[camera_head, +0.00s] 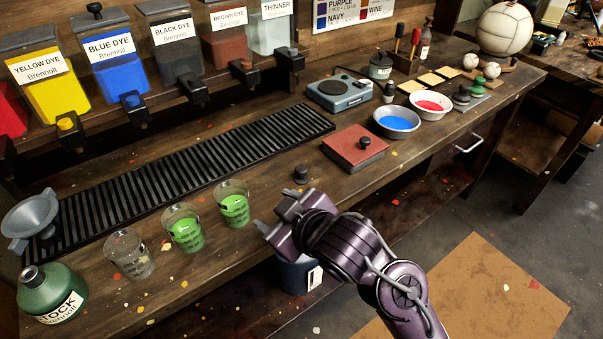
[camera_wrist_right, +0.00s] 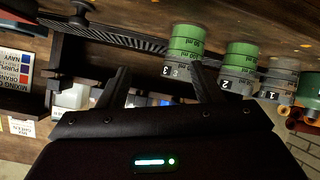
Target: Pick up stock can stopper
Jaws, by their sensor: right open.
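The green stock can (camera_head: 55,298) stands at the near left of the bench. Its neck shows a grey top and a dark opening. A small dark round stopper (camera_head: 301,174) sits on the bench, in front of the red-lidded box. A dark knob-like piece, which looks like this stopper, shows at the upper left of the right wrist view (camera_wrist_right: 78,14). My right gripper (camera_head: 279,212) is open and empty at the bench's front edge, just nearer than the stopper and apart from it. Its two fingers also show in the wrist view (camera_wrist_right: 160,82). My left gripper is not in view.
Two cups of green liquid (camera_head: 233,206) (camera_head: 183,230) and a clear cup (camera_head: 129,255) stand left of my gripper. A grey funnel (camera_head: 32,218) is at the far left. A red-lidded box (camera_head: 355,147) stands right of the stopper. A black slotted grate (camera_head: 190,165) lies behind.

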